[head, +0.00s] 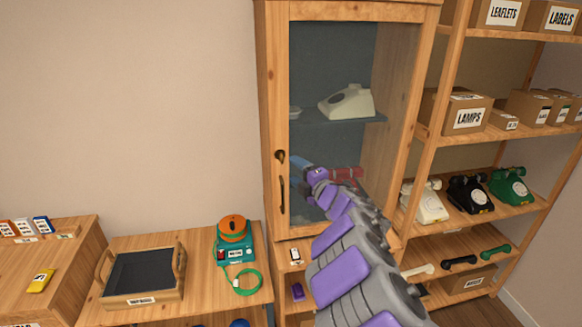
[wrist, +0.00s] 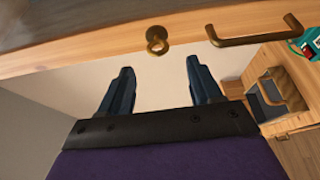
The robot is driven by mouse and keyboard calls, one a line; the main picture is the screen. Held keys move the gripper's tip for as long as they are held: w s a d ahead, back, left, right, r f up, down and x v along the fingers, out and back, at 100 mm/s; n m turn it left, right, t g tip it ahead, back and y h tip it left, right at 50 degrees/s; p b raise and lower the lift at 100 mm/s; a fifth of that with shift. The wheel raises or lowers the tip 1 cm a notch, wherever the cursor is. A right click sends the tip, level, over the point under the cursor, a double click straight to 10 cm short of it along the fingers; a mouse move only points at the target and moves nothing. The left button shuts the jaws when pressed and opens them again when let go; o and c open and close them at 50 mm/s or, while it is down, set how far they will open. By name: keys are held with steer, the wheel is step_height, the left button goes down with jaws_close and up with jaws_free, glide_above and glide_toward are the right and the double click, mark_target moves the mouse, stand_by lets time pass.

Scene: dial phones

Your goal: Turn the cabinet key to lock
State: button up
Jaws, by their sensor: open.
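The wooden cabinet (head: 273,90) with a glass door stands in the middle of the head view. Its brass key (head: 280,156) sits in the lock on the left door stile, above a dark bar handle (head: 282,195). In the wrist view the key (wrist: 157,40) shows as a ring bow, with the handle (wrist: 255,36) to its right. My gripper (wrist: 160,80) is open and empty, its two dark fingers apart on either side of the key's line. The key is beyond the fingertips, not between them.
A shelf unit (head: 446,70) with boxes and dial phones stands right of the cabinet. A low table at left holds a wooden tray (head: 142,300) and a teal device (head: 236,240) with an orange top. The wall left of the cabinet is bare.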

steer(key=p+v, duration=0.1)
steer(key=v, duration=0.8)
steer(key=shift+s, duration=0.3)
steer(key=shift+d+f, duration=0.1)
steer(key=shift+f, duration=0.05)
